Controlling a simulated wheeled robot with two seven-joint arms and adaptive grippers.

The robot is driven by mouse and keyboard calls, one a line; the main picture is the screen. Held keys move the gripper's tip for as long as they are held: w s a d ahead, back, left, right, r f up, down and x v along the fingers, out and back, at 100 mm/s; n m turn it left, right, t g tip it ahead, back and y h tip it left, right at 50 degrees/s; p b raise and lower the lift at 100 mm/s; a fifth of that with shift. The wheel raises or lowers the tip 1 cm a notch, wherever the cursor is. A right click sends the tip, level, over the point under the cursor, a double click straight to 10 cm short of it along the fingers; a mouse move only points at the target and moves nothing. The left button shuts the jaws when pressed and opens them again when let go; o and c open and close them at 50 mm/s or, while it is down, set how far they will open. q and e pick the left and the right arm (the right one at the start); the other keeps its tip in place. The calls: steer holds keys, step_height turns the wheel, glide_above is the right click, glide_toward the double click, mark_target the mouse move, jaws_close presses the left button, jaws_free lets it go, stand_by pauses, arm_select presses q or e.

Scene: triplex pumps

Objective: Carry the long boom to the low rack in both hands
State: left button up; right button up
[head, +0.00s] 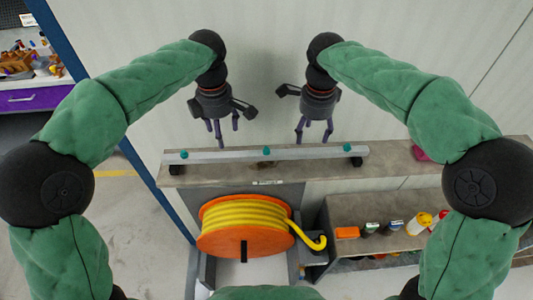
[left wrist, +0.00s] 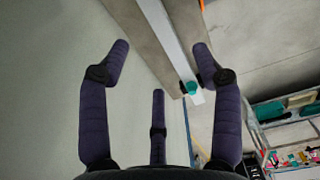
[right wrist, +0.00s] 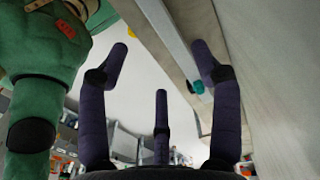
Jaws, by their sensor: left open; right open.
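The long boom (head: 225,155) is a slim pale-grey bar with teal knobs along its top. It lies lengthwise on a narrow grey-brown ledge (head: 395,157), with black blocks near its ends. My left gripper (head: 222,134) is open and empty near the boom's left half; my right gripper (head: 313,136) is open and empty near its right half. Neither visibly holds it. The boom also shows beyond the open fingers in the left wrist view (left wrist: 175,50) and right wrist view (right wrist: 160,25). I cannot tell for sure which structure is the low rack.
An orange reel of yellow hose (head: 243,228) stands below the ledge. To its right, a lower shelf (head: 400,240) holds small bottles and an orange box. A pale wall (head: 265,60) rises behind, and a blue post (head: 75,55) stands at left. Bare floor shows at lower left.

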mark_target(226, 152)
arm_select(q)
steer(key=shift+w+f, duration=0.1)
steer(key=shift+f, duration=0.35)
arm_select(e)
steer(key=shift+w+f, duration=0.1)
steer(key=shift+f, duration=0.4)
arm_select(q)
step_height(226, 152, down, 10)
steer(key=shift+f, duration=0.1)
arm_select(e)
step_height(226, 152, down, 10)
arm_select(q)
jaws_close()
arm_select(e)
jaws_close()
